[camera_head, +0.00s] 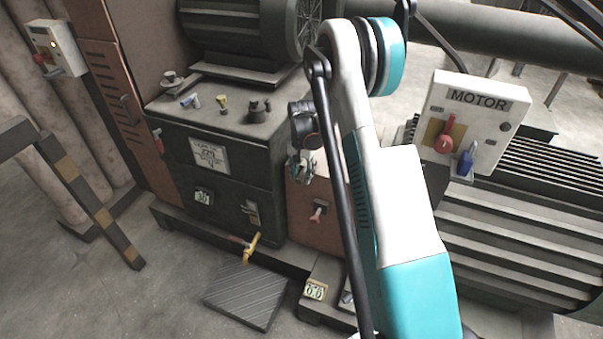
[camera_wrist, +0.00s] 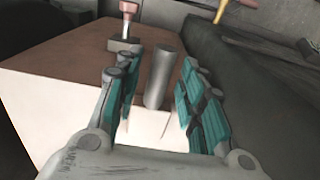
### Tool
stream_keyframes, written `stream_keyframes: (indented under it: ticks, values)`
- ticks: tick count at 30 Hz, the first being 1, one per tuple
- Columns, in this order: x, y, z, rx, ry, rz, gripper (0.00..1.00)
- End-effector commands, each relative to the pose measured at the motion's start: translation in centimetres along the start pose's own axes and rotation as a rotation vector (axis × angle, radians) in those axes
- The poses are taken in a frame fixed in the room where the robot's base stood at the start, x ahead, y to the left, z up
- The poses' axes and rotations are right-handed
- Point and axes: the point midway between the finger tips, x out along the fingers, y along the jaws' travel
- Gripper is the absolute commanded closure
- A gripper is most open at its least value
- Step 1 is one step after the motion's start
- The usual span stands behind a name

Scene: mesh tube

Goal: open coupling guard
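The coupling guard appears to be the brown-orange box (camera_head: 312,232) in the middle of the head view, between the dark cabinet and the ribbed motor. A latch with a red handle (camera_head: 318,212) is on its face. In the wrist view the guard (camera_wrist: 60,88) fills the left and middle, with the red-handled latch (camera_wrist: 128,10) at the top. A grey upright cylinder (camera_wrist: 160,80), perhaps a handle, stands between my fingers. My gripper (camera_wrist: 157,68) is open, with one finger on each side of the cylinder; contact is not clear. My arm hides part of the guard in the head view.
A dark cabinet (camera_head: 212,175) with loose items on top stands left of the guard. A yellow-handled valve (camera_head: 251,248) sticks out low beside it. A MOTOR switch box (camera_head: 470,122) is at right. A barrier (camera_head: 75,185) stands at left. A floor plate (camera_head: 245,292) lies in front.

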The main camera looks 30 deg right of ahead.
Motion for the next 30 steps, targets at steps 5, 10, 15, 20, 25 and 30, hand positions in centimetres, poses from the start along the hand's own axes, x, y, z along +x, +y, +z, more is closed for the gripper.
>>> stream_keyframes:
  ticks: [5, 10, 15, 20, 25, 30]
  values:
    - [0.0, 0.0, 0.0, 0.000, 0.000, 0.000, 1.00]
    - [-0.1, 0.0, 0.0, 0.000, 0.000, -0.002, 1.00]
    - [-0.7, 0.1, 0.0, 0.001, -0.001, -0.028, 1.00]
    - [-2.4, 0.5, 0.0, 0.003, 0.000, -0.096, 1.00]
    - [-5.1, 1.4, -0.1, 0.005, 0.001, -0.220, 1.00]
    - [-8.3, 3.0, -0.1, 0.008, 0.003, -0.377, 1.00]
